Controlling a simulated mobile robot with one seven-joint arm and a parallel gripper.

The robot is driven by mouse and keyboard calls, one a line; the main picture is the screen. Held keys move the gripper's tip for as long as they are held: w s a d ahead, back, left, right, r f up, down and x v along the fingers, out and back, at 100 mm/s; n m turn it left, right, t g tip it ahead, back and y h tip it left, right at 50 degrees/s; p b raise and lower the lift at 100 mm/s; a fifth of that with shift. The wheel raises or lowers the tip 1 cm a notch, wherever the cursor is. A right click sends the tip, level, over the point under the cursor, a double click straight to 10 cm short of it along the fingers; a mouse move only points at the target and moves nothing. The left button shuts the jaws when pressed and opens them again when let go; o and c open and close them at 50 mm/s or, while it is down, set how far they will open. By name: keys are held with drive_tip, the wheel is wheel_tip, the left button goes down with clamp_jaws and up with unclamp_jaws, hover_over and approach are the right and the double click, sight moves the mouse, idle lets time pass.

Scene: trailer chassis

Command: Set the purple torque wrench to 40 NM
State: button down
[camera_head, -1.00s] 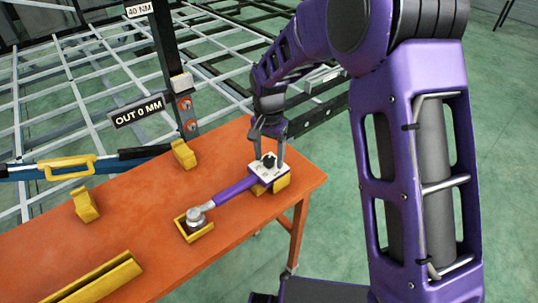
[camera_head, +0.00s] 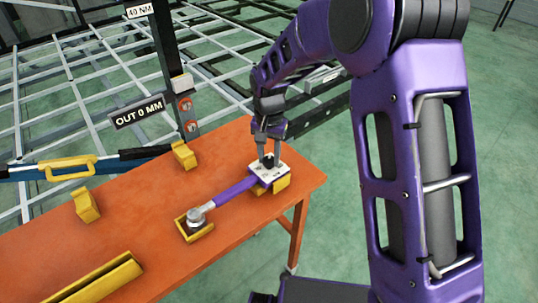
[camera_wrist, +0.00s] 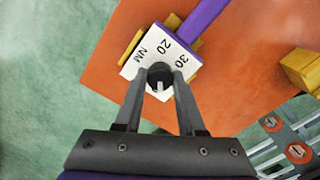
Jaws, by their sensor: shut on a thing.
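The purple torque wrench (camera_head: 236,190) lies on the orange table, its metal head (camera_head: 195,216) in a yellow holder and its other end on another yellow rest. That end carries a white dial plate (camera_head: 258,177), also in the wrist view (camera_wrist: 136,66), where "20", "30" and "NM" show. A black knob (camera_wrist: 158,72) with a white mark (camera_wrist: 159,88) stands on the plate. The mark points toward the bottom of the wrist view; the number there is hidden. My gripper (camera_head: 269,156) reaches down from above, its fingers (camera_wrist: 161,83) shut on the knob's two sides.
A "40 NM" sign (camera_head: 140,11) and an "OUT 0 MM" sign (camera_head: 137,112) are on or by a dark post behind the table. A blue tool (camera_head: 110,163) with a yellow handle lies along the back edge. Empty yellow holders (camera_head: 86,205) stand on the orange table (camera_head: 140,215).

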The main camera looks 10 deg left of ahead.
sight(270, 158)
drive_tip(key=n+p, duration=0.1)
drive_tip(key=n, duration=0.4)
drive_tip(key=shift+r, duration=0.1)
drive_tip(key=shift+n+p, duration=0.3)
drive_tip(key=shift+n, duration=2.1)
drive_tip(key=c, duration=0.5)
unclamp_jaws()
wheel_tip(270, 158, up, 17)
drive_tip(key=p, duration=0.1)
drive_tip(key=shift+r+p, duration=0.2)
drive_tip(key=shift+p, duration=0.1)
drive_tip(key=shift+w, duration=0.1)
